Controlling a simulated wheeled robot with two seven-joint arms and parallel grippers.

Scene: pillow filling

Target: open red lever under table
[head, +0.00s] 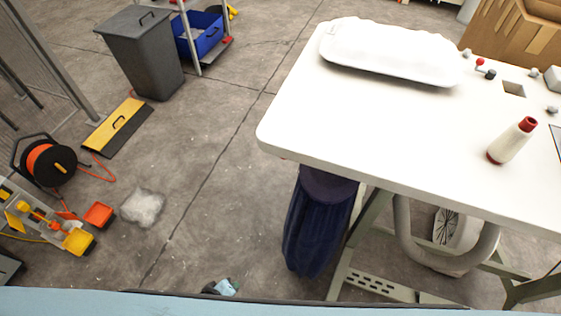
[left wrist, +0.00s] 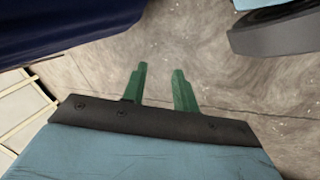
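I cannot make out a red lever under the table in either view. The white table (head: 400,130) fills the right of the head view, and the area under its top is mostly hidden. A dark blue hanging bag or sleeve (head: 318,225) is below its near left edge. My left gripper (left wrist: 160,85) shows in the left wrist view with two green fingers apart and nothing between them, over the concrete floor. A dark blue surface (left wrist: 70,22) is at that view's upper left. My right gripper is not in view.
A white pillow (head: 390,52) and a red-capped cone (head: 512,140) are on the table. Green-grey table legs (head: 355,240) stand below. A grey bin (head: 145,55), cable reel (head: 48,162) and white fluff (head: 143,207) are to the left.

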